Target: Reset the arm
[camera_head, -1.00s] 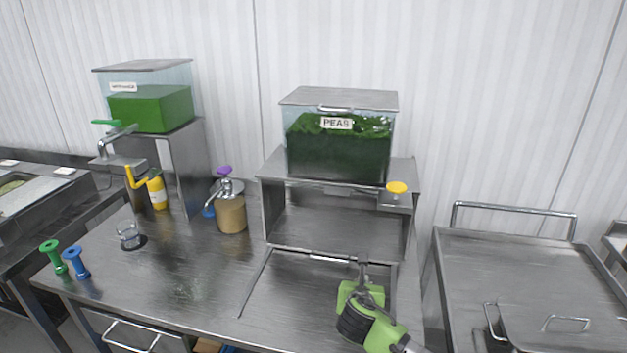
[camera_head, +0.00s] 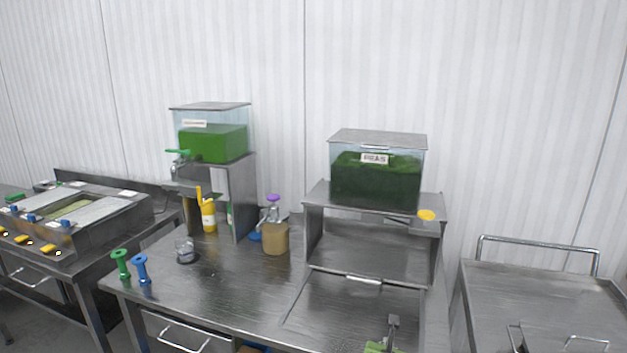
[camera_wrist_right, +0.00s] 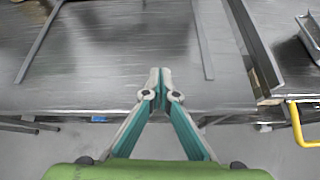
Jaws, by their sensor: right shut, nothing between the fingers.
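My right gripper (camera_head: 393,322) shows at the bottom of the head view, over the front of the steel table in front of the peas dispenser. In the right wrist view its two fingers (camera_wrist_right: 160,75) meet at the tips. It is shut and empty, above the table's front edge. Only the gripper and a bit of its green body show in the head view. My left gripper is not in view.
The peas dispenser (camera_head: 376,180) stands on a steel stand on the table (camera_head: 230,290). A green-filled dispenser (camera_head: 212,143), a yellow bottle (camera_head: 209,216), a tan pump container (camera_head: 275,238), a glass (camera_head: 185,252) and green (camera_head: 121,265) and blue (camera_head: 141,270) handled tools stand to the left. A cart (camera_head: 540,285) stands right.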

